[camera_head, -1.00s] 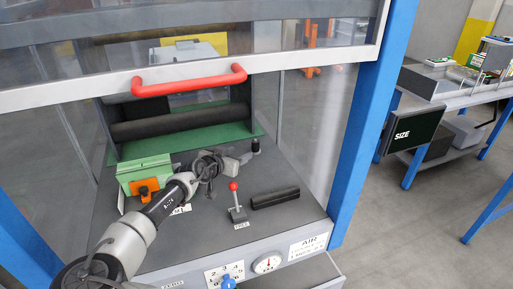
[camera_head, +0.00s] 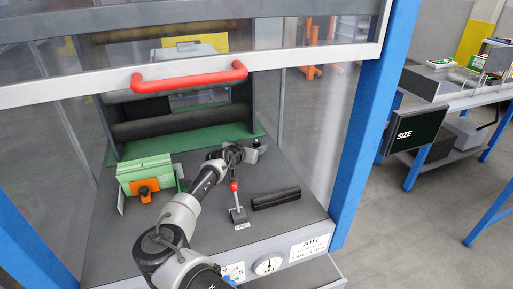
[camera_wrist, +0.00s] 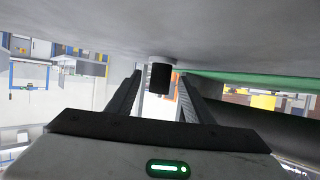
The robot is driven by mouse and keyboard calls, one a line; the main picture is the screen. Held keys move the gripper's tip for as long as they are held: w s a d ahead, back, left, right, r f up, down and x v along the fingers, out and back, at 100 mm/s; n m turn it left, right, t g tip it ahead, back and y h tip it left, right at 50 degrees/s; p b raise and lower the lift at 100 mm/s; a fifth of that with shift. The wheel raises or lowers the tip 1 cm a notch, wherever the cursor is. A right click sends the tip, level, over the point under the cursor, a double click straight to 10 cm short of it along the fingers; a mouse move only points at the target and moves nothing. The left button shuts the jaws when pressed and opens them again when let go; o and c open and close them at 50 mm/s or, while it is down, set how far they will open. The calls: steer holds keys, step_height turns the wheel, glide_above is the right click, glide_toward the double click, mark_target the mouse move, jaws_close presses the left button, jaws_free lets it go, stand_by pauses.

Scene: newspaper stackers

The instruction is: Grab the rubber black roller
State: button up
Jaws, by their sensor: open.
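A small black cylinder (camera_head: 256,143), which looks like the rubber roller, stands on the grey deck near the green plate's right end. In the wrist view the black cylinder (camera_wrist: 159,79) shows between the two finger lines, with a lighter grey base at the deck. My gripper (camera_head: 246,154) is low over the deck, just left of and in front of it. In the wrist view my gripper (camera_wrist: 160,88) is open, one finger on each side of the cylinder; I cannot tell whether the cylinder is within the jaws or just beyond.
A green box with an orange clamp (camera_head: 145,188) is at left. A red-knobbed lever (camera_head: 236,205) and a black bar (camera_head: 276,198) are in front. A raised clear guard with a red handle (camera_head: 190,80) hangs above.

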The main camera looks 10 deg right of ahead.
steer(key=c, duration=1.1)
